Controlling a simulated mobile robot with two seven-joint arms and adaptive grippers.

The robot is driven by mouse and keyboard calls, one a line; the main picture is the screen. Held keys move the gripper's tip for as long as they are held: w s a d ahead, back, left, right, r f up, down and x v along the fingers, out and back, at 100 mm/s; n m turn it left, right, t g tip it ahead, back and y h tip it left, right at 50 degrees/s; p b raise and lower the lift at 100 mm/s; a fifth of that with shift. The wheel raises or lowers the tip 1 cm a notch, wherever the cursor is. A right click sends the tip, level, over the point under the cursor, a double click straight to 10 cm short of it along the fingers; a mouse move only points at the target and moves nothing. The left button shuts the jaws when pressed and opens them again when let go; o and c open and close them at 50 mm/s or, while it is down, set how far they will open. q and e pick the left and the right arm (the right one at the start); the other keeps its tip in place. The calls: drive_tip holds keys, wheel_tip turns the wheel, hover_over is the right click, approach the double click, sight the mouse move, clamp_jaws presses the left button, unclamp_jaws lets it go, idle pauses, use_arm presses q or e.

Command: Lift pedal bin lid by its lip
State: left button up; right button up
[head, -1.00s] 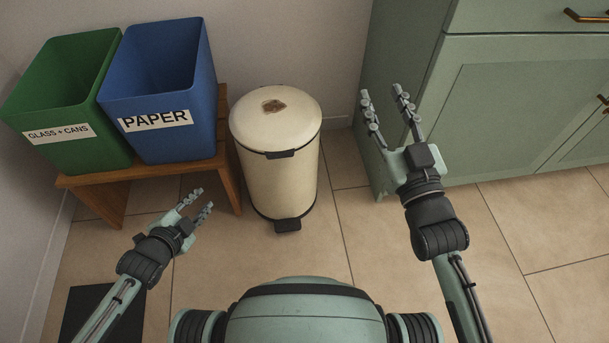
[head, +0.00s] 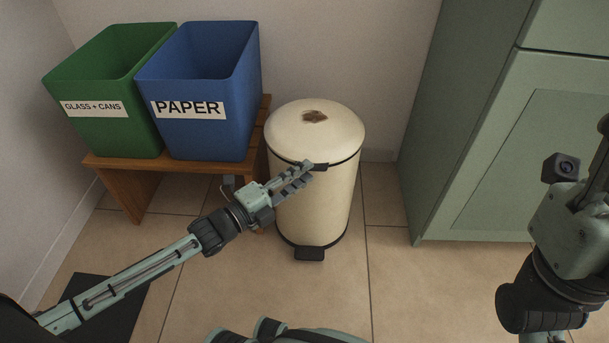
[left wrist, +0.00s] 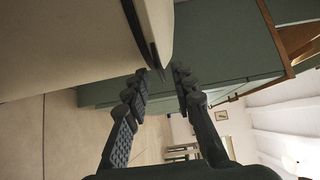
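The cream pedal bin (head: 315,210) stands upright on the floor with its domed lid (head: 340,130) down. A brown patch marks the lid's top. The lid's dark lip (head: 320,167) sticks out at the front. My left gripper (head: 304,170) is at the lip, its fingers partly covering it in the head view. In the left wrist view the fingers are open, and the dark lip (left wrist: 155,58) reaches toward the gap between the fingertips; contact is unclear. My right gripper (head: 603,150) is cut off by the right edge, so its fingers cannot be judged.
A green bin (head: 105,125) and a blue paper bin (head: 200,110) stand on a wooden bench (head: 130,165) left of the pedal bin. A green cabinet (head: 490,170) stands to the right. A black pedal (head: 309,253) sits at the bin's foot.

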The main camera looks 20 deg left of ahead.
use_arm(q)
drive_tip(key=shift+w+d, duration=0.25)
drive_tip(key=shift+w, duration=0.15)
drive_tip(key=shift+c, duration=0.5)
clamp_jaws()
